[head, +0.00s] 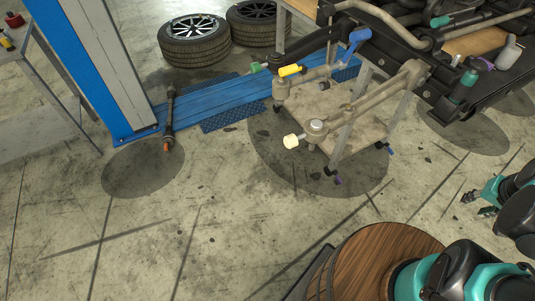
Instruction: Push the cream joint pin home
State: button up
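The cream joint pin (291,141) is a pale knob on the near left side of the metal linkage, beside a round grey joint (316,127). A short shank shows between the knob and the joint, so the pin stands out from it. My gripper (476,204) is at the right edge of the head view, teal and black, well to the right of and apart from the pin. Its two dark fingertips are spread with a gap between them, and nothing shows in it.
A yellow pin (289,71), a green pin (257,67) and a blue lever (353,45) sit on the linkage behind. A wheeled cart (352,142) stands under it. A wooden round top (362,255) is in front. Floor left of the cream pin is clear.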

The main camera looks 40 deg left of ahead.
aim_at(290, 142)
jog(key=k+u, duration=0.1)
jog(key=u, duration=1.45)
jog(key=k+l+u, duration=0.1)
jog(key=l+u, duration=0.3)
jog(key=k+l+u, duration=0.15)
jog(key=l+u, duration=0.3)
jog(key=z, duration=1.8)
jog(key=u, duration=1.8)
jog(key=k+j, duration=0.15)
jog(key=k, duration=0.15)
